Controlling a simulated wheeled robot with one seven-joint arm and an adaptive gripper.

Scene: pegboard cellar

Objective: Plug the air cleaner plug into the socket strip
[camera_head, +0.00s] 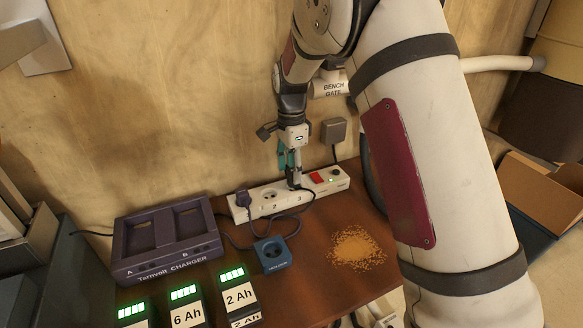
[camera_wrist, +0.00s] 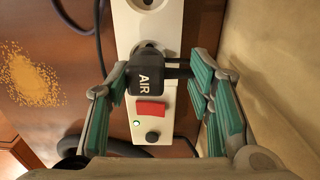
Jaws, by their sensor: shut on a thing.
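The white socket strip (camera_head: 318,184) lies along the back of the bench against the wall; it also shows in the wrist view (camera_wrist: 172,35). My gripper (camera_head: 293,181) points down over its right part, near the third outlet. In the wrist view, my gripper (camera_wrist: 150,75) has its teal-padded fingers either side of the black plug marked AIR (camera_wrist: 145,82) and is shut on it. Two dark bars reach from the plug's right side toward the right finger. The plug covers most of an outlet; whether it is seated or just above, I cannot tell.
A dark plug (camera_head: 243,199) occupies the strip's left outlet. A red switch (camera_head: 317,177) sits right of my gripper. A blue socket box (camera_head: 272,254), a charger (camera_head: 167,240), several batteries (camera_head: 187,307) and a sawdust heap (camera_head: 357,248) are on the bench. Cables lie before the strip.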

